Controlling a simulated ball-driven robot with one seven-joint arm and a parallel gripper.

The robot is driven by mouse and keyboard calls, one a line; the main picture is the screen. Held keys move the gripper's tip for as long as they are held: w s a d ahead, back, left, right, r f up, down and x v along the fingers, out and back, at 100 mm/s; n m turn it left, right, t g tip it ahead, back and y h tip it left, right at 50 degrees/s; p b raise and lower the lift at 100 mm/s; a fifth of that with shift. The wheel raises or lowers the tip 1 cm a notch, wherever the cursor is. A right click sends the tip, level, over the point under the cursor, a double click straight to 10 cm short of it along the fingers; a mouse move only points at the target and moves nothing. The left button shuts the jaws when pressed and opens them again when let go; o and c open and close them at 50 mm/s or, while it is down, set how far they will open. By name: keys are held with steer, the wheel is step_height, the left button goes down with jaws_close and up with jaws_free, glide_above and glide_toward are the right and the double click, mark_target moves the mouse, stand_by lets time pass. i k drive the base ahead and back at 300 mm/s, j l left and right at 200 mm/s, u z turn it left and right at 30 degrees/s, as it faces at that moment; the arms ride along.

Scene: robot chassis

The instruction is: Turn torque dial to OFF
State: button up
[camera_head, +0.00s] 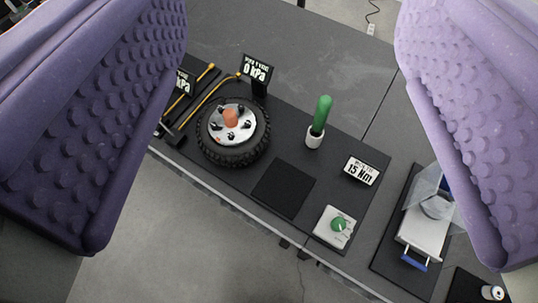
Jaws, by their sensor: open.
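The torque dial is a small green knob (338,224) on a white square base (323,233), at the lower right of the dark mat on the table. A label reading "15 Nm" (361,171) stands behind it, up and to the right. My gripper (290,150) is open, with its two purple, bumpy fingers at the left and right edges of the view. It is empty and well above the table, and the dial shows between the fingers, apart from both. The dial's markings are too small to read.
A black tyre with a white hub (233,134) lies left of the dial. A green-handled tool (321,116) stands in a white holder. A "0 kPa" display (257,71) stands behind the tyre. A white device with a blue handle (424,237) is at the right. A black square pad (283,189) is empty.

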mark_target(338, 224)
steer(key=k+l, duration=0.9)
steer(key=i+l+z, duration=0.1)
steer(key=i+z, duration=0.25)
steer(key=i, duration=0.55)
